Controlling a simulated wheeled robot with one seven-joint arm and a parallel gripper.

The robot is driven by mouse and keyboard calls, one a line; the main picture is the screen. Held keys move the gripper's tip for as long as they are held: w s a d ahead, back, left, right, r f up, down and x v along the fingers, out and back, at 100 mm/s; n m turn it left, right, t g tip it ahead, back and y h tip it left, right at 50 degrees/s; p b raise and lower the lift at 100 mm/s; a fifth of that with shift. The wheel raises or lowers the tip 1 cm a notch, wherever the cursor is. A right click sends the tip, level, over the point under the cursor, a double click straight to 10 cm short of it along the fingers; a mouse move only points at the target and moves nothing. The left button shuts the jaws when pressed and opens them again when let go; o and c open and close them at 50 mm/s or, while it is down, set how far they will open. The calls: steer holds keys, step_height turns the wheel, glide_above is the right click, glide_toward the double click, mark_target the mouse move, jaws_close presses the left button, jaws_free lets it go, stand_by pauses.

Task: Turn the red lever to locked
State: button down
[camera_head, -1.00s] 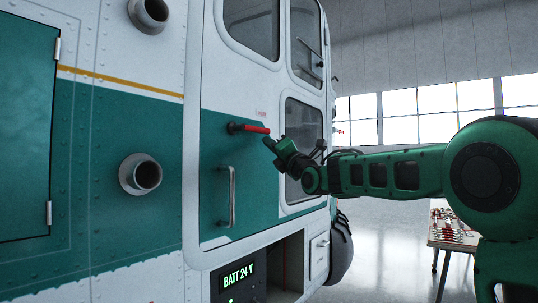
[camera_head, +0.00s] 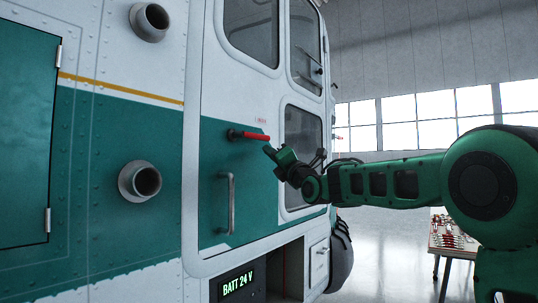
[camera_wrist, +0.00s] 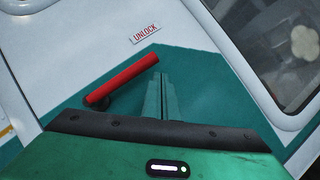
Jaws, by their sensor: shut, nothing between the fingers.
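The red lever (camera_head: 249,135) is on the white and green helicopter door, pointing right from its dark pivot in the head view. In the wrist view the lever (camera_wrist: 124,79) slants up to the right from its pivot at lower left. An UNLOCK label (camera_wrist: 145,34) is above its free end. My gripper (camera_head: 269,149) is just right of and slightly below the lever's tip. In the wrist view my gripper's fingers (camera_wrist: 162,96) are together and empty, right of the lever, with a small gap visible between them and it.
A grey vertical grab handle (camera_head: 230,203) is on the door below the lever. Two round pipe stubs stick out of the hull at left, one of them (camera_head: 140,181) at mid height. A table with small items (camera_head: 437,246) stands at the right.

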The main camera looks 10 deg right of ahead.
steer(key=s+d+f+m+g+h, duration=0.25)
steer(key=s+d+f+m, duration=0.4)
steer(key=f, duration=0.55)
steer(key=s+d+f+m+g+h, duration=0.2)
steer(key=s+d+f+m+g, duration=0.35)
steer(key=f, duration=0.55)
steer(key=s+d+f+m+g+h, duration=0.25)
steer(key=s+d+f+m, duration=0.4)
steer(key=f, duration=0.55)
steer(key=s+d+f+m+g, duration=0.1)
steer(key=s+f+m+g, duration=0.2)
steer(key=s, duration=0.9)
steer(key=s+d+f+m+g, duration=0.1)
steer(key=s+f+m+g, duration=0.3)
steer(key=s+f+m, duration=0.3)
steer(key=s+d+f+m+g, duration=0.1)
steer(key=s+f+m+g, duration=0.3)
steer(key=s, duration=1.3)
steer(key=f+m, duration=0.1)
steer(key=m, duration=0.3)
steer(key=shift+s+d+f, duration=0.35)
steer(key=shift+s+f, duration=0.05)
